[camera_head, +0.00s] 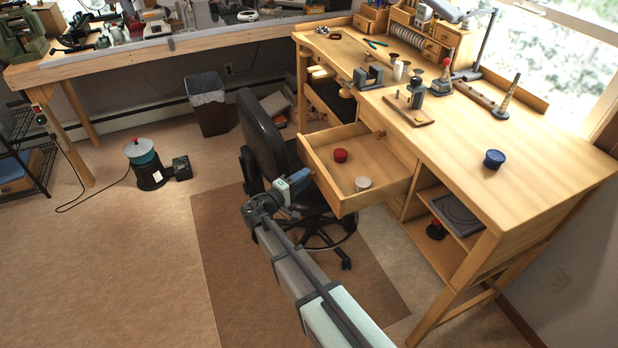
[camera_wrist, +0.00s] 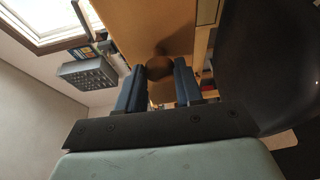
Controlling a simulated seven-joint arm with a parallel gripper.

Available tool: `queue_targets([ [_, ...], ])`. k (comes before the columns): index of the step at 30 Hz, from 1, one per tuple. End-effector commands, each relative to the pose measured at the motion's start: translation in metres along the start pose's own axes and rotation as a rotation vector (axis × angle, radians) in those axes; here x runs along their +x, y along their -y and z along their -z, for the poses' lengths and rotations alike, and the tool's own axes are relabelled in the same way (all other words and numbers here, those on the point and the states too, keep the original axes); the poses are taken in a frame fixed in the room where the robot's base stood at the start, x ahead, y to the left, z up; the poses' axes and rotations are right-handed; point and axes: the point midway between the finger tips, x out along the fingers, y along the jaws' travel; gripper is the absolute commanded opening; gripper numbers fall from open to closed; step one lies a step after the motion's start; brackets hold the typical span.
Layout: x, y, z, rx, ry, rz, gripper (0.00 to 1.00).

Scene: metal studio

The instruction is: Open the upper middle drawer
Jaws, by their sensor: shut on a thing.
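The wooden drawer (camera_head: 382,168) under the bench top is pulled well out and stands open. A red round item (camera_head: 340,155) and a white round item (camera_head: 363,183) lie inside it. My gripper (camera_head: 306,177) is at the drawer's front face, with its tips partly hidden in the head view. In the wrist view my gripper (camera_wrist: 159,88) has its two blue fingers on either side of a round brown knob (camera_wrist: 158,67), shut on it. The knob sits on the drawer's wooden front (camera_wrist: 140,25).
A black office chair (camera_head: 263,135) stands close beside my gripper and the drawer's left side. The workbench top (camera_head: 450,125) carries tools, a blue cup (camera_head: 494,159) and small drawers. Open shelves (camera_head: 447,215) lie below, right of the drawer.

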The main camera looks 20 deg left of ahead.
Motion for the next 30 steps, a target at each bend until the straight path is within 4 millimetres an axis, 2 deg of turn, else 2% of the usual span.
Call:
queue_targets([
  [6, 0.000, 0.000, 0.000, 0.000, -0.001, 0.000, 0.00],
  [7, 0.000, 0.000, 0.000, 0.000, -0.001, 0.000, 0.37],
  [14, 0.000, 0.000, 0.000, 0.000, -0.001, 0.000, 0.59],
  [23, -0.001, 0.000, 0.000, 0.000, -0.001, 0.000, 0.61],
  [26, -0.008, 0.000, 0.000, 0.000, -0.001, 0.000, 0.61],
  [30, -0.027, 0.000, 0.000, 0.000, -0.003, 0.000, 0.61],
])
